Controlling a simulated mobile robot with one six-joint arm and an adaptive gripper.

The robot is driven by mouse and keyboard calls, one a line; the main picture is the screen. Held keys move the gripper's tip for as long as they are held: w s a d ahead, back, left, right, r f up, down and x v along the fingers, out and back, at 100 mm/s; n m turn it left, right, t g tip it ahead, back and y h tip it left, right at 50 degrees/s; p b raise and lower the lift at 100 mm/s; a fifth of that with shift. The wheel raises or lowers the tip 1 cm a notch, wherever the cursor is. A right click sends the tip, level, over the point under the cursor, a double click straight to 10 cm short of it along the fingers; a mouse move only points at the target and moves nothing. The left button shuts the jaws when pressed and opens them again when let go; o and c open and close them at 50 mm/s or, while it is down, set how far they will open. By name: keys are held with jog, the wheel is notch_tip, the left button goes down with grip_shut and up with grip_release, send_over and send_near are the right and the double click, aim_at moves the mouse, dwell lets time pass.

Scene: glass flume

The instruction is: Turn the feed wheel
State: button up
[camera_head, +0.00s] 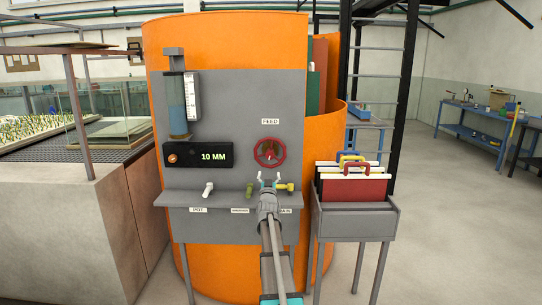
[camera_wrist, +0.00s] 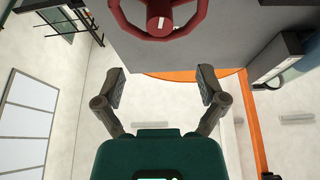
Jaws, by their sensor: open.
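The feed wheel (camera_head: 269,152) is a small red handwheel on the grey panel (camera_head: 228,100), under a label reading FEED. In the wrist view the red wheel (camera_wrist: 160,14) shows at the top edge, partly cut off, with a white mark on its hub. My gripper (camera_head: 267,178) is just below the wheel in the head view. Its two fingers (camera_wrist: 160,86) are spread apart with nothing between them, and they are apart from the wheel.
A shelf (camera_head: 180,199) with a white tap (camera_head: 208,189), a green tap (camera_head: 249,191) and a yellow tap (camera_head: 284,187) juts out below. A display (camera_head: 199,155) reads 10 MM. A grey rack (camera_head: 354,220) of handled panels stands at right.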

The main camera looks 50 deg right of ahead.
aim_at(270, 157)
jog(key=p+x, duration=0.4)
jog(key=x, duration=0.8)
jog(key=shift+w+d, duration=0.1)
jog(key=shift+w, duration=0.05)
grip_shut()
jog(key=shift+d, duration=0.1)
